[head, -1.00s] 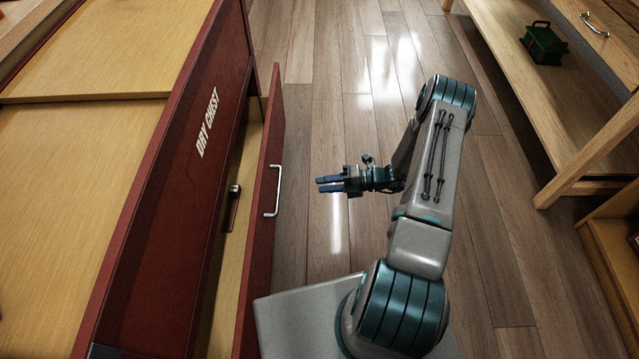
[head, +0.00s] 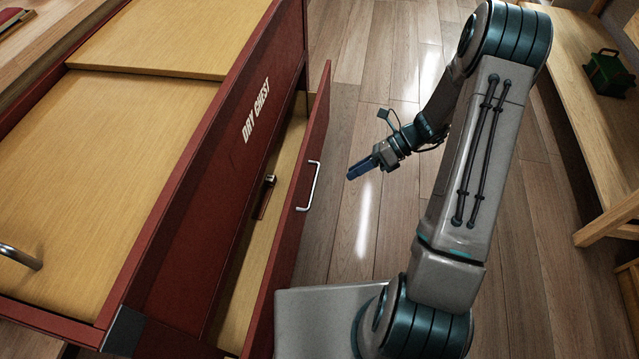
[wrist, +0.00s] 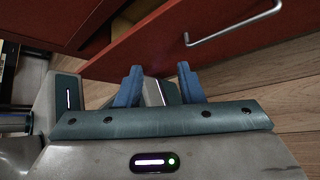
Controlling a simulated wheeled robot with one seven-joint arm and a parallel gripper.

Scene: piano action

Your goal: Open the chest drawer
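The red chest (head: 190,230) with "DRY CHEST" lettering and a yellow wooden top stands at the left of the head view. Its drawer (head: 290,225) is pulled partly out, with a gap showing the pale inside. The drawer's silver handle (head: 313,186) is on the outer face and also shows in the wrist view (wrist: 235,28). My gripper (head: 358,170) is to the right of the handle, apart from it and empty. In the wrist view the two blue fingers (wrist: 161,80) are spread, below the drawer front in the picture.
A small brown item with a metal end (head: 265,196) lies in the drawer gap. A wooden bench (head: 570,85) at the right bears a green box (head: 607,72). Bare plank floor (head: 345,60) lies between chest and bench.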

